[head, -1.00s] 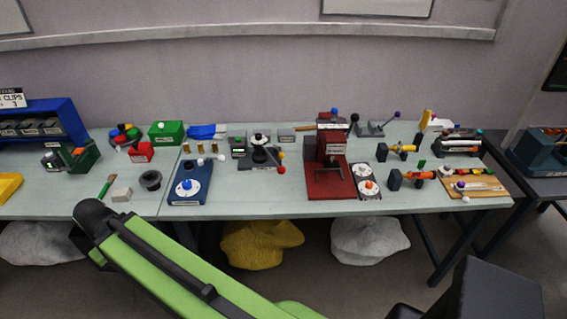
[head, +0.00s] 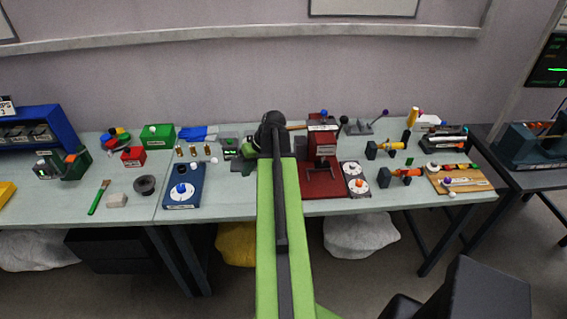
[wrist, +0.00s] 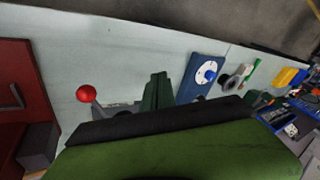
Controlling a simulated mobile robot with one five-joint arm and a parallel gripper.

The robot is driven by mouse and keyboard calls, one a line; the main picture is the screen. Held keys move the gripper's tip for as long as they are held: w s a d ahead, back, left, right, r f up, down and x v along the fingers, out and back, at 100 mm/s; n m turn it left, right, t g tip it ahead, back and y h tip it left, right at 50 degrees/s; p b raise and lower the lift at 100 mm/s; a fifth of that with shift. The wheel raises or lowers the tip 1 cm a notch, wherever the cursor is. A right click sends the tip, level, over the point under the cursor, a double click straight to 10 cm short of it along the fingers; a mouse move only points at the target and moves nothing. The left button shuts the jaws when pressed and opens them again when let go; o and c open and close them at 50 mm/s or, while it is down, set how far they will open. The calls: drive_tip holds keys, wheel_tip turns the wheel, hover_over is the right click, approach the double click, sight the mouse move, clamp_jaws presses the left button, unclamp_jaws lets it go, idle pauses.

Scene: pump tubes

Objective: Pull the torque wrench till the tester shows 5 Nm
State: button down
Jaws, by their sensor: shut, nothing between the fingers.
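I cannot pick out the torque wrench for certain. A grey lever with a red ball end (wrist: 86,93) shows at the left of the wrist view, on a grey base. A small grey box with a green-lit display (head: 230,146), which may be the tester, stands left of my arm in the head view; its reading is too small to read. My gripper (wrist: 158,77) is shut and empty, over the bench between the red ball and a blue dial unit. In the head view my arm covers most of the lever device.
The blue unit with a white dial (head: 184,190) stands left of my arm. The bench front between the blue unit and the press is mostly bare.

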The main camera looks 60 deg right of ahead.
drive_tip(key=s+d+r+m+t+h+p, duration=0.1)
drive_tip(key=s+d+r+m+t, duration=0.15)
drive_tip(key=s+d, duration=1.1)
drive_tip(key=d+b+x, duration=0.1)
drive_tip(key=b+x, duration=0.7)
drive_tip(key=x, duration=0.1)
drive_tip(key=shift+w+a, duration=0.3)
drive_tip(key=shift+w, duration=0.05)
drive_tip(key=shift+s+f+h, duration=0.1)
drive_tip(key=shift+s+h, duration=0.05)
drive_tip(key=shift+h, duration=0.15)
